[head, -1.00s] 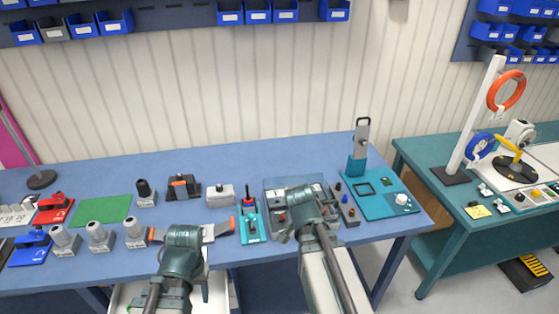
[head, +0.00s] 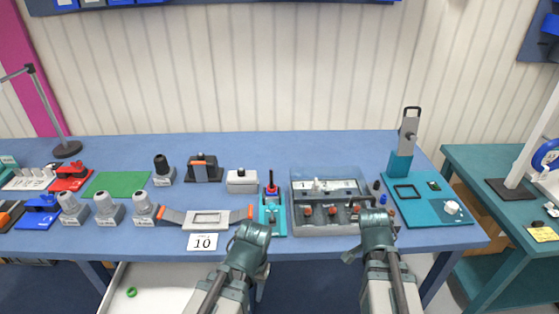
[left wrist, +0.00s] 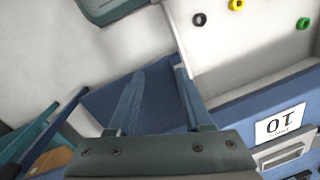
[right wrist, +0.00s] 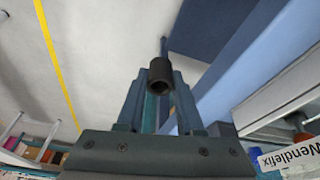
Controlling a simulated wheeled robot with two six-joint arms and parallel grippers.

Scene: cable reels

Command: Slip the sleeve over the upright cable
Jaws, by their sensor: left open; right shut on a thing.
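My right gripper (head: 376,228) is over the table's front edge at the right of the grey tray in the head view. In the right wrist view it is shut on a short dark hollow sleeve (right wrist: 160,73), whose open end faces the camera. The sleeve is hidden in the head view. My left gripper (head: 250,240) is at the front edge near the teal fixture; in the left wrist view its fingers (left wrist: 160,75) are apart and empty.
A grey tray (head: 325,229) with orange-topped parts stands right of the fixture. A teal board (head: 430,215) with a tall stand lies beyond it. An open white drawer (head: 155,285) juts out front left, holding rings. Grey-capped units and a green mat (head: 115,184) fill the left.

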